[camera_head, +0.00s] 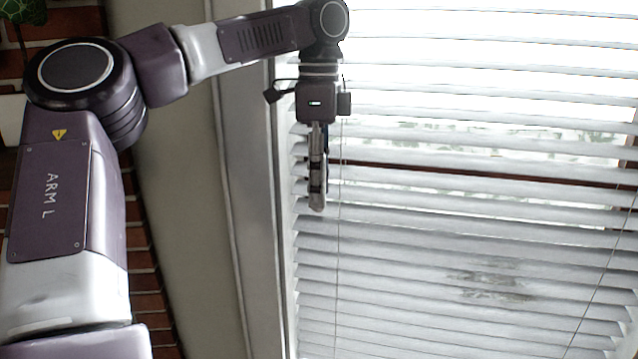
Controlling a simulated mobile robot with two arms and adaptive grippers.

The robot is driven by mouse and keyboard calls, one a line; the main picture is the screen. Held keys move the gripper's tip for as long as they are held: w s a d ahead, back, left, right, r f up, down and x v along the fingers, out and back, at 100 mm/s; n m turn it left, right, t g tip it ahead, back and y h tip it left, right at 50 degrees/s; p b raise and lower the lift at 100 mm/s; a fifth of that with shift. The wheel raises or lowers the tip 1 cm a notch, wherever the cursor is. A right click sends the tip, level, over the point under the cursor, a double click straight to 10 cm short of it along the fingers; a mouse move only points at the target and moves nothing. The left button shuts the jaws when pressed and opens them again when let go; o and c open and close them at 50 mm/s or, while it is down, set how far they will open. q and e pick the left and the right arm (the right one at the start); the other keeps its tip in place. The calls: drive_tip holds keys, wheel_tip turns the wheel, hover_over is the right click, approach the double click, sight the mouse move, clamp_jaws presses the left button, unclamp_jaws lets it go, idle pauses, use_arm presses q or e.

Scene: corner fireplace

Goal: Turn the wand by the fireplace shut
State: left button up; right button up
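The white slatted blind (470,235) hangs in the window on the right. Its slats are tilted with gaps between them, and brightness and greenery show through the upper part. My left gripper (317,205) hangs fingers-down in front of the blind's left edge. I see it nearly edge-on, so I cannot tell whether it is open or holds anything. A thin vertical line (337,270) runs down just right of the gripper; I cannot tell whether it is the wand or a cord. No wand shows clearly; it may be hidden by the gripper. My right gripper is not in view.
The pale window frame (250,210) stands close to the left of the gripper. A beige wall strip (180,190) and red brick (140,240) lie further left, with a green plant (22,10) at the top left corner. A second thin cord (600,280) slants at the right.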

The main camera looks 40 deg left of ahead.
use_arm(q)
drive_tip(key=shift+w, duration=0.1)
clamp_jaws()
drive_tip(key=shift+n, duration=0.3)
drive_tip(key=n, duration=0.3)
drive_tip(key=shift+n, duration=0.4)
drive_tip(key=n, duration=0.3)
drive_tip(key=shift+a+n, duration=0.1)
drive_tip(key=shift+n, duration=0.2)
drive_tip(key=n, duration=0.4)
drive_tip(key=shift+n, duration=1.8)
unclamp_jaws()
